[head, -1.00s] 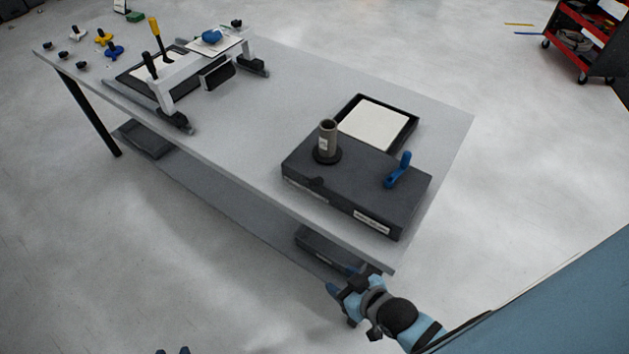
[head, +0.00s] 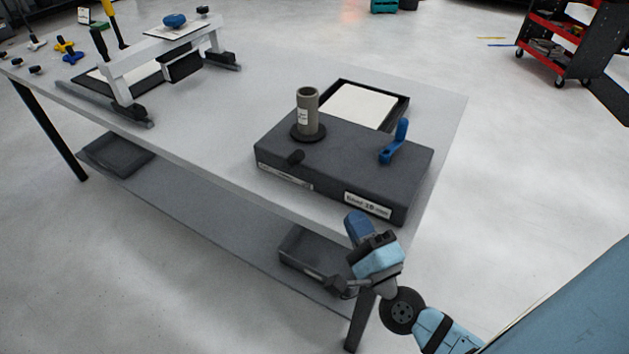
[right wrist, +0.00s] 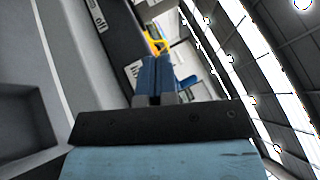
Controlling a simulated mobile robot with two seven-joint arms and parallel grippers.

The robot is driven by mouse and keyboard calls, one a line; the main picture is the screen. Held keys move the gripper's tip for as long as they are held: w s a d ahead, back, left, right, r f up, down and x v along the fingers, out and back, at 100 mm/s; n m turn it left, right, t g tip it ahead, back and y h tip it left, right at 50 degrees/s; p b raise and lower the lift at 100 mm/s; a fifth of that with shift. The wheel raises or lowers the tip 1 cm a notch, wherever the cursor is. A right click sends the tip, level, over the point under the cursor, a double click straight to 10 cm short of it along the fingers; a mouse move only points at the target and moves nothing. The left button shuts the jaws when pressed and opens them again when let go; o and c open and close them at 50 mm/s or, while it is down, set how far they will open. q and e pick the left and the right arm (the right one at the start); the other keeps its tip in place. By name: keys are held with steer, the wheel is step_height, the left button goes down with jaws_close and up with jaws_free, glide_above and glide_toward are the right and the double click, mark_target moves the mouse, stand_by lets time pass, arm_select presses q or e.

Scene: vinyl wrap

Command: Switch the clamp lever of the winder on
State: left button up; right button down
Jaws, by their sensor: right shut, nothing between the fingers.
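The winder (head: 330,165) is a dark grey box near the right end of the table, with an upright grey-brown spool post (head: 307,112) on top. A blue lever (head: 396,143) stands up from its top at the right. My right gripper (head: 356,222) is shut and empty, in front of the winder's front right corner and apart from the levers. Its blue fingers (right wrist: 154,75) are together in the right wrist view. My left gripper is not in view.
A white label (head: 368,205) is on the winder's front. A dark tray with a white sheet (head: 362,105) lies behind it. A white frame (head: 165,60) stands farther left on the table (head: 225,125). The tabletop between is clear. A lower shelf runs underneath.

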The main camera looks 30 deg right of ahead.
mark_target(292, 161)
steer(key=shift+d, duration=0.1)
steer(key=shift+w, duration=0.1)
arm_select(q)
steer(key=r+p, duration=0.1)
steer(key=p, duration=0.2)
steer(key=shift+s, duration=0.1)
arm_select(e)
steer(key=a+x, duration=0.3)
steer(key=x, duration=0.9)
steer(key=shift+w+r, duration=0.3)
steer(key=shift+w, duration=0.05)
steer(key=shift+d, duration=0.1)
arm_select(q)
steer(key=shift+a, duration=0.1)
